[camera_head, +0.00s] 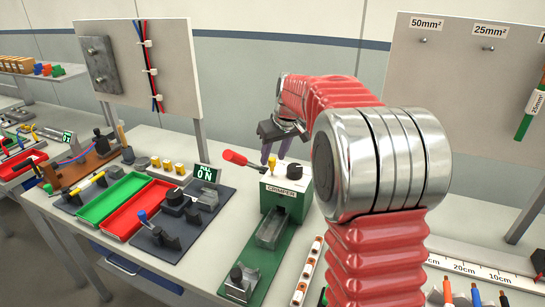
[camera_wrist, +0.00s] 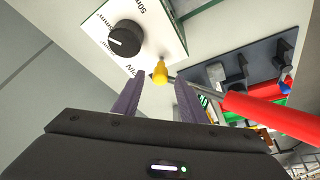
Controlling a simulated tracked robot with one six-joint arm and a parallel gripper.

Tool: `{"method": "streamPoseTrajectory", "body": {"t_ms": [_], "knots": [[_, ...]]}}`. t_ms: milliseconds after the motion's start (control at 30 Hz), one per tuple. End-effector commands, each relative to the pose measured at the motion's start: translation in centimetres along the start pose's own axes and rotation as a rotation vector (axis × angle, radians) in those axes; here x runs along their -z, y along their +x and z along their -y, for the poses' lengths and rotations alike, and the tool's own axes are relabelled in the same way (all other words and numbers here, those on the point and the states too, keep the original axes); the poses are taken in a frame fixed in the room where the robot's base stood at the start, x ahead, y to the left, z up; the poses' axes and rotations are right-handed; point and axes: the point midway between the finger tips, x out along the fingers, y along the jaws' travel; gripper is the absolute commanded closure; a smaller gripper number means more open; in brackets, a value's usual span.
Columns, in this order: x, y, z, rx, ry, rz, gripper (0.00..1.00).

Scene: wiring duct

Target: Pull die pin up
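The green crimper (camera_head: 300,200) with a white, labelled top stands on the bench. A small yellow pin (camera_head: 271,162) sticks up from its top; I take it as the die pin. In the wrist view the yellow pin (camera_wrist: 160,72) shows between the tips of my two purple fingers, with a gap on each side. My gripper (camera_head: 275,148) is pointed down just above the crimper, open and empty. Whether the fingertips reach down to the pin's height is hard to tell.
A red lever (camera_wrist: 268,115) reaches out from the crimper close to my right finger in the wrist view. A black dial (camera_wrist: 125,39) is on the crimper's top. Left of the crimper are a pull tester (camera_head: 175,215), a red tray (camera_head: 140,207) and a green tray (camera_head: 113,197).

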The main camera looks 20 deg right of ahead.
Motion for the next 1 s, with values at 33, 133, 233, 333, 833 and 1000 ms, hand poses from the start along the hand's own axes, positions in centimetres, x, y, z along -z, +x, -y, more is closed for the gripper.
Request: {"method": "streamPoseTrajectory", "body": {"t_ms": [33, 133, 233, 333, 833, 1000], "knots": [[0.1, -0.6, 0.0, -0.001, 0.000, -0.002, 0.61], [0.0, -1.9, -0.1, -0.002, 0.000, -0.003, 0.61], [0.1, -3.6, -0.1, -0.002, 0.000, -0.004, 0.61], [0.1, -5.4, -0.1, -0.002, 0.000, -0.004, 0.61], [0.1, -12.6, -0.1, -0.002, 0.000, -0.003, 0.61], [0.0, -13.0, 0.0, -0.001, 0.000, -0.001, 0.61]]}}
